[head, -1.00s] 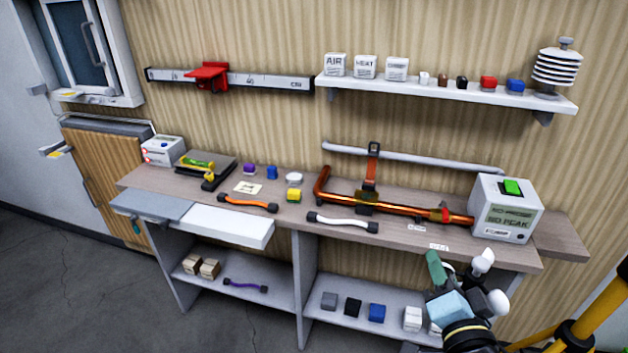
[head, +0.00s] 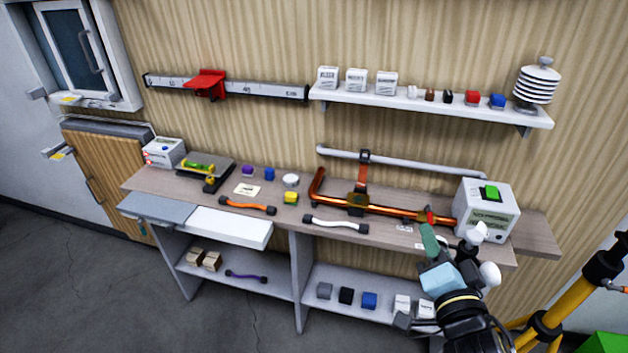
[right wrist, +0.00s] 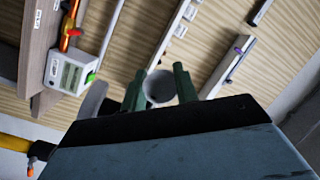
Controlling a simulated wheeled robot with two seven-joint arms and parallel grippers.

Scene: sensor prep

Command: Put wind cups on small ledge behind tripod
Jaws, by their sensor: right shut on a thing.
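The wind cups (head: 489,272) are white rounded cups at the lower right of the head view. My right gripper (head: 447,245) is shut on them, with cups showing beyond its fingers. In the right wrist view a pale cup (right wrist: 160,87) sits between the green fingers; the fingers hide part of the wind cups. The yellow tripod (head: 572,295) stands at the right edge, to the right of my right gripper. A small brown ledge (head: 538,238) extends from the right end of the bench, behind the tripod. My left gripper is not in view.
A white box with a green button (head: 487,210) stands at the bench's right end, beside the ledge. A copper pipe (head: 385,211) and several small items lie along the bench (head: 160,183). A wall shelf (head: 400,101) above holds several blocks. The visible ledge top looks bare.

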